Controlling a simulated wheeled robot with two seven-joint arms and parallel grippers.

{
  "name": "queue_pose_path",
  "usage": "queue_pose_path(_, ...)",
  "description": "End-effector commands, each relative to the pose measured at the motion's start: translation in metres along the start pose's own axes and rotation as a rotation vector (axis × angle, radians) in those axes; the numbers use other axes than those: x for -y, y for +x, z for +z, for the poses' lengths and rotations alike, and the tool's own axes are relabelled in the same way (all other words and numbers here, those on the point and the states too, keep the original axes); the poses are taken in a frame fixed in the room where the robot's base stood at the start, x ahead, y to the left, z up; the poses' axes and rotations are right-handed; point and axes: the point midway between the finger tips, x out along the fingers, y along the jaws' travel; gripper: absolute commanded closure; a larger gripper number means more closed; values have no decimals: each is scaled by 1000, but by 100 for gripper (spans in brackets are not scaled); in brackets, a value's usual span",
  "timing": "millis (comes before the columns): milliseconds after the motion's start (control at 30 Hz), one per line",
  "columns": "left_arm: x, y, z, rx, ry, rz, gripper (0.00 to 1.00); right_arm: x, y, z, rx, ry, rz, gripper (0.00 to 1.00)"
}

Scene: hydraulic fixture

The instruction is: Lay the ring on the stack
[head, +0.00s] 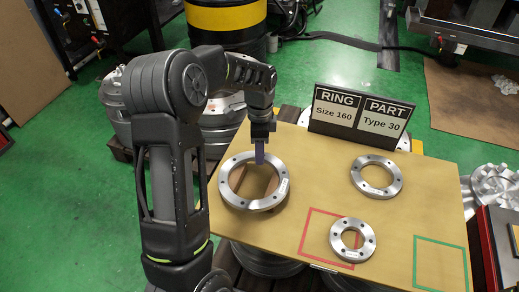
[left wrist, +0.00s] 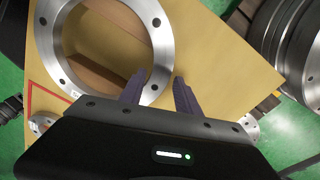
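Three steel rings lie on the tan board: a large ring (head: 232,196) at the left, a mid-sized ring (head: 360,186) at the back right, and a small ring (head: 352,254) partly over a red square outline. My left gripper (head: 261,155) points down at the far rim of the large ring. In the left wrist view, its two dark fingers (left wrist: 160,85) are apart, one on each side of the large ring's rim (left wrist: 162,45). Their height and any contact are unclear. My right gripper is out of view. I cannot tell which thing is the stack.
A sign (head: 360,116) reading "RING Size 160, PART Type 30" stands at the board's back edge. A green square outline (head: 415,262) at the front right is empty. Large metal parts (head: 222,125) stand behind the board, near a yellow and black drum (head: 226,18).

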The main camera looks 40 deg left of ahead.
Motion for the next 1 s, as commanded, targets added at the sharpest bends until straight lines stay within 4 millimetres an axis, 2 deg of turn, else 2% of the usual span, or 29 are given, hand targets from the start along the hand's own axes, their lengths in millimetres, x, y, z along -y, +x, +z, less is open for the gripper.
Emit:
queue_pose_path(300,0,-1,0,0,0,0,55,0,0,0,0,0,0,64)
queue_pose_path(467,0,-11,0,-1,0,-2,55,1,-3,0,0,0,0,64)
queue_pose_path(567,1,-24,0,-1,0,-3,55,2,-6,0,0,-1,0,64)
queue_pose_path(900,1,-94,0,-2,0,-4,55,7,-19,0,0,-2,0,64)
queue_pose_path(1000,0,-110,0,-1,0,-2,55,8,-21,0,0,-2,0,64)
